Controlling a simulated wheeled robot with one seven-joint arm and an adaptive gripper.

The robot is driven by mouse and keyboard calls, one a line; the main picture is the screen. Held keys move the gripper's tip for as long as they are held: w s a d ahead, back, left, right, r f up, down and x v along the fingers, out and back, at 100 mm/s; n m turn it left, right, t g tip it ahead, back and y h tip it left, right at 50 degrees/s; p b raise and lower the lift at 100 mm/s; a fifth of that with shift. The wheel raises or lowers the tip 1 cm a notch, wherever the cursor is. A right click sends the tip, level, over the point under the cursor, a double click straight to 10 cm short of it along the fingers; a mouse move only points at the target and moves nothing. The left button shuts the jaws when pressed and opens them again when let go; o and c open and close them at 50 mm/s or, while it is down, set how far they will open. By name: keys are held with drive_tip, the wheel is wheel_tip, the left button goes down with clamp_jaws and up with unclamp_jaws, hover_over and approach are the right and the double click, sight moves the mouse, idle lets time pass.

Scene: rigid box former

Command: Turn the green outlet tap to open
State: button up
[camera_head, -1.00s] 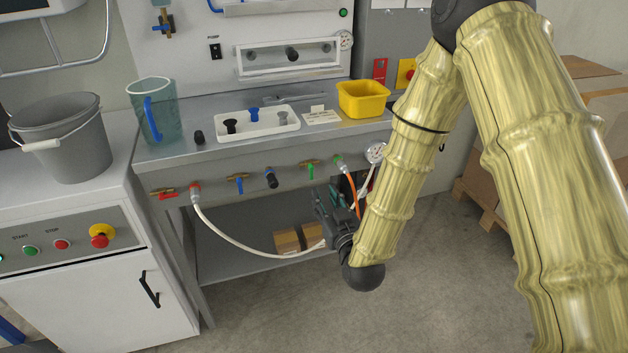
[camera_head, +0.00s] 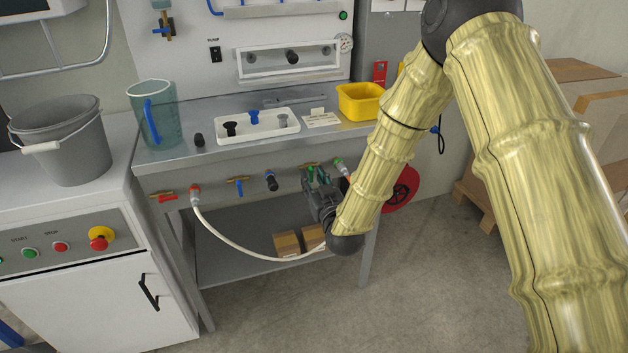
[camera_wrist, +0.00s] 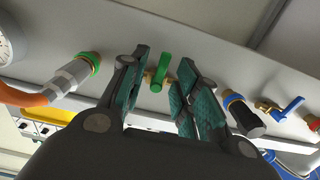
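The green outlet tap (camera_wrist: 158,73) has a green lever on a brass body. In the wrist view it sits between the two fingertips of my gripper (camera_wrist: 163,88), with gaps visible on both sides. My gripper is open, with teal pads, and holds nothing. In the head view my gripper (camera_head: 318,183) is at the bench's front panel, over the tap's spot. The tap's brass part (camera_head: 307,165) shows there, and its lever is mostly hidden by my gripper.
Beside the tap are a green-ringed hose coupling (camera_wrist: 80,70) with an orange hose and a black plug (camera_wrist: 246,118). A blue-handled tap (camera_head: 238,186) and a red-handled tap (camera_head: 166,197) are on the same panel. A white hose (camera_head: 235,243) hangs below.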

clamp_jaws()
drive_tip(key=shift+w+d+r+n, duration=0.1)
drive_tip(key=shift+d+n, duration=0.05)
drive_tip(key=shift+n, duration=1.05)
drive_tip(key=shift+d+f+n, duration=0.1)
drive_tip(key=shift+d+n, duration=0.1)
drive_tip(key=shift+n, duration=1)
drive_tip(key=shift+w+d+r+n, duration=0.1)
drive_tip(key=shift+d+n, duration=0.05)
drive_tip(key=shift+n, duration=1.05)
unclamp_jaws()
